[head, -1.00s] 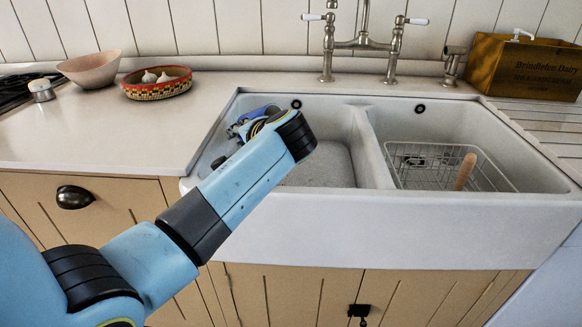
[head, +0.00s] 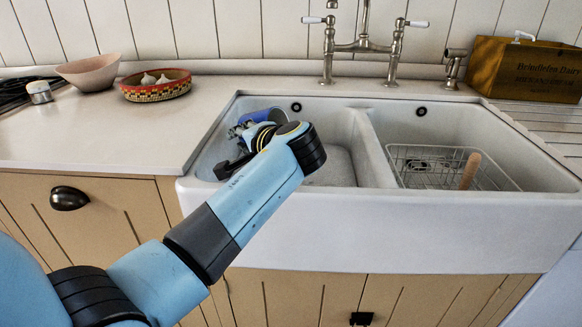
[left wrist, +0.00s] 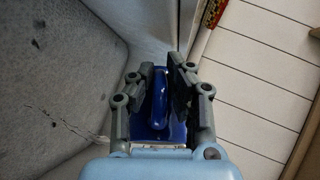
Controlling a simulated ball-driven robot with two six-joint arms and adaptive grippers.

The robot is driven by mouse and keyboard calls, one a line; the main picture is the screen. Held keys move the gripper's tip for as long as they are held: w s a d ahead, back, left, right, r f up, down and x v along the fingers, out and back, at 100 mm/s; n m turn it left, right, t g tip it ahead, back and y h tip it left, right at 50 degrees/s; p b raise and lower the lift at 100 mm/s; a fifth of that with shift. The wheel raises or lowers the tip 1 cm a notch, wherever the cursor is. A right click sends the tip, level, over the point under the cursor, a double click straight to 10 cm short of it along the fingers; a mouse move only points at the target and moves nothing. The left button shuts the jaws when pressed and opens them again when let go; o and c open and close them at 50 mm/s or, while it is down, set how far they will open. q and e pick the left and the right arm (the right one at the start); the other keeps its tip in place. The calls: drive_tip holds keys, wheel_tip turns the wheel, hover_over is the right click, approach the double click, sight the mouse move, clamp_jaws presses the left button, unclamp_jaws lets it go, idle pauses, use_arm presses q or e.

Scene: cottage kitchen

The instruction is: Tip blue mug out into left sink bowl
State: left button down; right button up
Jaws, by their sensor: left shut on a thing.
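The blue mug (head: 264,115) is tilted on its side inside the left sink bowl (head: 340,168), near its back left corner. My left gripper (head: 239,130) is shut on the mug, and the wrist partly hides both. In the left wrist view the mug's handle (left wrist: 158,92) lies between the two fingers (left wrist: 160,85), with the blue body (left wrist: 172,131) below it. The mug's opening and any contents are hidden. Thin pale streaks show beside the gripper in the left wrist view; I cannot tell whether they are liquid. My right gripper is not in view.
The right sink bowl (head: 545,176) holds a wire rack (head: 410,166) and a wooden-handled brush (head: 469,171). The tap (head: 362,45) stands behind the sink. A patterned basket (head: 155,91) and a pink bowl (head: 90,72) stand on the left counter, whose front is clear.

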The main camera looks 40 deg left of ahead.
sight(247, 118)
use_arm(q)
drive_tip(key=shift+d+f+y+b, duration=0.1)
drive_tip(key=shift+y+b, duration=0.2)
drive_tip(key=shift+b, duration=0.3)
drive_tip(key=shift+w+d+r+m+t+y+b, duration=0.1)
drive_tip(key=shift+d+r+m+t+y+b, duration=0.05)
drive_tip(key=shift+d+r+y+b, duration=0.35)
drive_tip(key=shift+d+r+m+t+y+b, duration=0.2)
drive_tip(key=shift+r+y, duration=0.1)
drive_tip(key=shift+r, duration=0.3)
drive_tip(key=shift+a+r+y, duration=0.2)
drive_tip(key=shift+r+y, duration=0.1)
drive_tip(key=shift+r, duration=0.25)
drive_tip(key=shift+d+r+m+y+b, duration=0.15)
drive_tip(key=shift+r+m+y+b, duration=0.4)
drive_tip(key=shift+r+y, duration=0.4)
drive_tip(key=shift+r, duration=0.3)
drive_tip(key=shift+a+r+t, duration=0.15)
drive_tip(key=shift+a+t, duration=0.05)
drive_tip(key=shift+t, duration=0.05)
